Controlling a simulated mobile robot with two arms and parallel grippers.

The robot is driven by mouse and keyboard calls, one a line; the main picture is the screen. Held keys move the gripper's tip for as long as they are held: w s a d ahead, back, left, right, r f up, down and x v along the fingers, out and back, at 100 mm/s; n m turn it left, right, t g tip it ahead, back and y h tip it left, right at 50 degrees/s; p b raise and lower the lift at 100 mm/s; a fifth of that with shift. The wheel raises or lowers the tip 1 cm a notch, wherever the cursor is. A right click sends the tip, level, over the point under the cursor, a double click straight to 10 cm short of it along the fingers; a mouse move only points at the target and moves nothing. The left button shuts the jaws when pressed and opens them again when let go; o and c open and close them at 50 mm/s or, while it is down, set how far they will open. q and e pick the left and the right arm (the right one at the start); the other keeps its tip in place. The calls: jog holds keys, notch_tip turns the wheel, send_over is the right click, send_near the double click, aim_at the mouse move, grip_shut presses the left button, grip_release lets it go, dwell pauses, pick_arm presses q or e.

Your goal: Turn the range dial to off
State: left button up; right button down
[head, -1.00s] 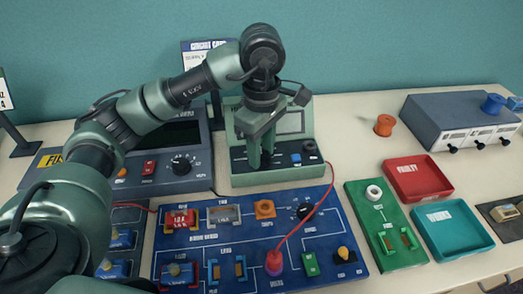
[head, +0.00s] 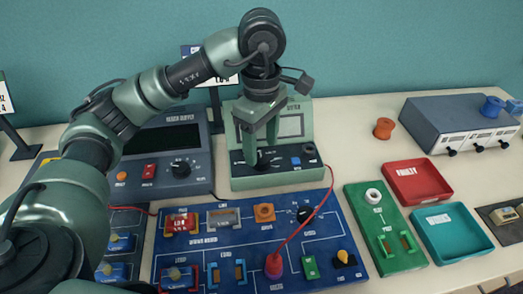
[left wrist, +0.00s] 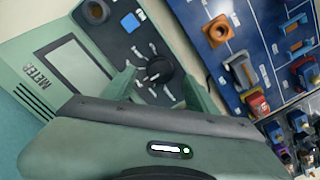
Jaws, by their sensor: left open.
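The green meter (head: 300,172) stands upright behind the blue board. I cannot read which mark the range dial points to. My left gripper (head: 261,152) is in front of the meter panel, pointing down, with its two fingers apart. In the left wrist view the dial lies between the fingertips; I cannot tell whether they touch it. In the head view the fingers partly hide the dial. My right gripper is not in view.
A grey bench supply (head: 150,145) stands left of the meter. The blue circuit board (head: 225,262) with a red lead lies in front. A green board (head: 385,225), a red tray (head: 440,190), a teal tray (head: 470,245) and a grey box (head: 440,115) are to the right.

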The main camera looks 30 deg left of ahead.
aim_at(262, 158)
pick_arm(q)
jog(key=shift+r, duration=2.4)
jog(key=shift+f, duration=0.1)
